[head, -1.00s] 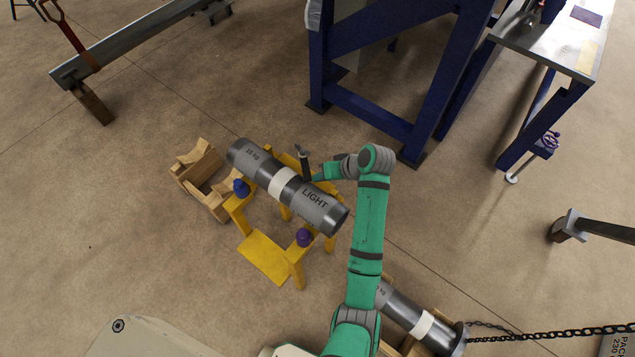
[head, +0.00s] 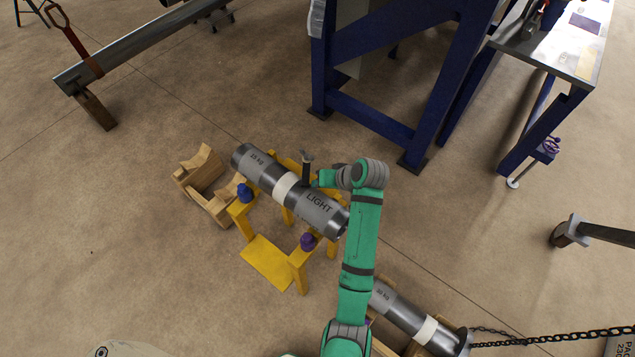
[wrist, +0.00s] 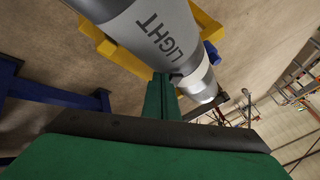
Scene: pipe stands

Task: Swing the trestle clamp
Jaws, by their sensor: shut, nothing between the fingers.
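The yellow trestle (head: 268,262) carries a grey pipe marked LIGHT (head: 318,204), which lies across it with a white band. A dark bar with a grey top (head: 306,168) stands at the far side of the pipe and looks like the trestle clamp. My gripper (head: 314,183) is shut and empty, beside the clamp bar's lower end. My green fingers also show in the wrist view (wrist: 161,95). Whether they touch the bar, I cannot tell.
A blue knob (head: 244,192) and a purple knob (head: 308,241) sit on the trestle's near side. A wooden cradle (head: 205,180) stands to the left. Another pipe (head: 402,312) lies at the lower right with a chain (head: 560,338). A blue frame (head: 372,128) stands behind.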

